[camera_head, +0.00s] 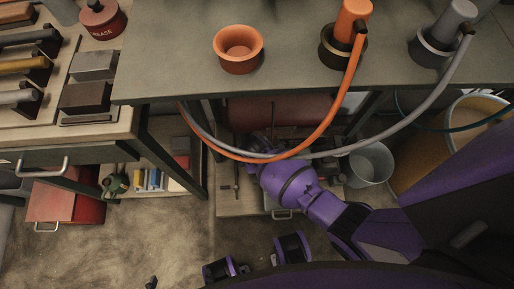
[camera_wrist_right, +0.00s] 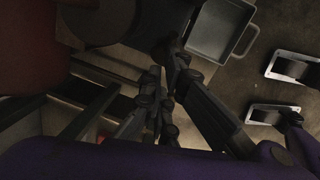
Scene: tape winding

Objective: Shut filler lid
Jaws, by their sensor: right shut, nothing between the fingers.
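I cannot make out a filler lid clearly in either view. A dull red tank (camera_head: 285,110) lies under the grey bench, partly hidden by the bench edge and the hoses. A dark red rounded surface (camera_wrist_right: 22,45) fills the upper left of the right wrist view. My right arm reaches in from the right, below the bench front, and its far end is partly hidden by the hoses in the head view. In the wrist view my right gripper (camera_wrist_right: 165,85) is shut and empty, close to dark parts that are hard to tell apart. My left gripper is not in view.
An orange hose (camera_head: 335,120) and a grey hose (camera_head: 400,131) hang in loops off the grey bench (camera_head: 185,75) across my right arm. An orange cup (camera_head: 238,50) stands on top. A grey bucket (camera_head: 370,165) stands right. A grey open box (camera_wrist_right: 203,43) has a handle.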

